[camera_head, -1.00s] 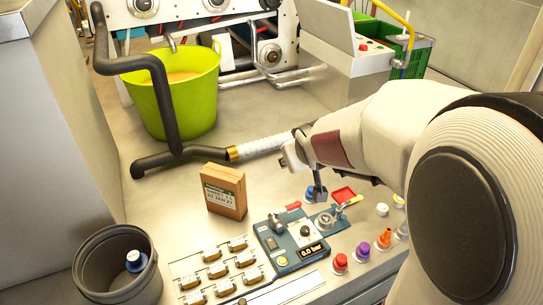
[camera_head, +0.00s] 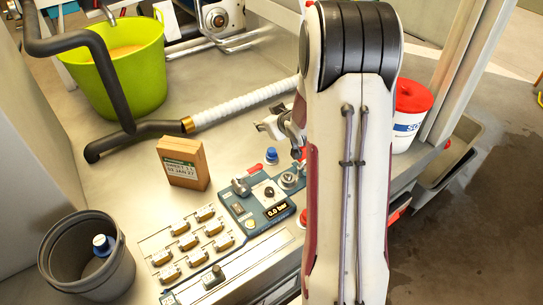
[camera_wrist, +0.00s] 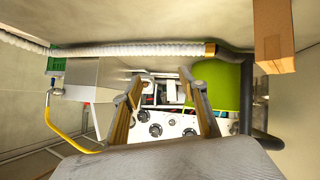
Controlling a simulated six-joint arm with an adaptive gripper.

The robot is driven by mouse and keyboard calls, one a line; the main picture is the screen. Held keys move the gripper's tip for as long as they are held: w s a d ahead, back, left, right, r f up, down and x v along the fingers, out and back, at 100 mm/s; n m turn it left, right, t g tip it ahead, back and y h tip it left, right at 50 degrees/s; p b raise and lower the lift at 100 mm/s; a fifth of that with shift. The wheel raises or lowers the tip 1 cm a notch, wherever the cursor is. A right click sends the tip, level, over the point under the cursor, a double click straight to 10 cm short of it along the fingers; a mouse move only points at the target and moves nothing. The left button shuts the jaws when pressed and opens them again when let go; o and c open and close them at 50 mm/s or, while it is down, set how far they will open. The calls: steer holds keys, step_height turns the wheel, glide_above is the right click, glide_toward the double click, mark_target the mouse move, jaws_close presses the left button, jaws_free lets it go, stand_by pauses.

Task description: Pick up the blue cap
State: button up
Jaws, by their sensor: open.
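A blue cap (camera_head: 271,156) stands on the bench just behind the control box with the 0.0 bar display. A second blue-topped piece with a white body (camera_head: 103,243) is inside the grey bucket at the lower left. My gripper (camera_head: 268,126) is beyond the blue cap in the head view, apart from it. In the wrist view my gripper (camera_wrist: 160,78) has its two fingers spread with nothing between them. It faces the machine front, and no blue cap shows there. My arm hides the bench right of the control box.
A green tub (camera_head: 115,75), a black pipe with a white hose (camera_head: 240,102), a cardboard box (camera_head: 183,162) and the grey bucket (camera_head: 124,275) stand around the bench. The control box (camera_head: 262,205) and several small metal blocks lie in front. A red-lidded white bucket (camera_head: 410,115) is at right.

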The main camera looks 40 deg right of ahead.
steer(key=d+f+t+y, duration=0.15)
steer(key=d+f, duration=0.25)
steer(key=f, duration=0.5)
steer(key=t+y, duration=0.1)
steer(key=t, duration=0.1)
glide_toward(272, 150)
steer(key=shift+w+r, duration=0.3)
steer(key=shift+w, duration=0.4)
steer(key=shift+s+a+f+m, duration=0.1)
steer(key=shift+s+f+m, duration=0.2)
steer(key=shift+f, duration=0.15)
steer(key=shift+x, duration=1.3)
steer(key=shift+x, duration=2.6)
jaws_close()
